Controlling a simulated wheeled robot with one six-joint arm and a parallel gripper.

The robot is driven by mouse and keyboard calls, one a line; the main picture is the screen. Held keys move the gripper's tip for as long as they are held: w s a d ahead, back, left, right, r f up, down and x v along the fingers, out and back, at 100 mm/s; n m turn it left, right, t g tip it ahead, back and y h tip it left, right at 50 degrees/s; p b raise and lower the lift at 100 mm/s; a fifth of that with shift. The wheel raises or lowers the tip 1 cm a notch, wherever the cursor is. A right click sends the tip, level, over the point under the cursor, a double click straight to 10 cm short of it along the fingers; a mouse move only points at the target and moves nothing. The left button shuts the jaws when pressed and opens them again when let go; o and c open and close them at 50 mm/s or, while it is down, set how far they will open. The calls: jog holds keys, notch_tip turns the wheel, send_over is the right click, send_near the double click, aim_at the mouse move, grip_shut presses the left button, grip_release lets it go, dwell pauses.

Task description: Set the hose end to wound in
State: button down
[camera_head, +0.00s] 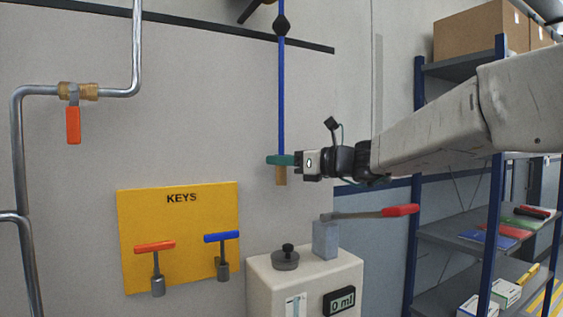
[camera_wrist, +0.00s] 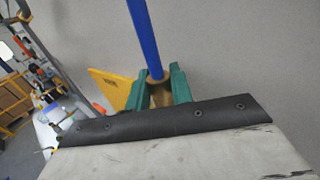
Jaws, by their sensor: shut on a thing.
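In the wrist view the blue hose (camera_wrist: 144,40) runs up from between the green fingers (camera_wrist: 158,88). The brass end (camera_wrist: 160,96) shows partly between them; its lower part is hidden by the dark gripper edge.
A yellow KEYS board (camera_head: 180,215) holds two keys. A red-handled pipe valve (camera_head: 73,125) is left; shelving (camera_head: 470,235) stands right.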

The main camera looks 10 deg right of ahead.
notch_tip(320, 180, up, 10)
jog(key=shift+f, duration=0.15)
jog(key=c, duration=1.4)
grip_release()
jog(key=shift+o, duration=0.7)
jog(key=shift+s, duration=0.1)
jog(key=shift+s+d+f, duration=0.1)
jog(key=shift+d, duration=0.3)
jog(key=v, duration=0.7)
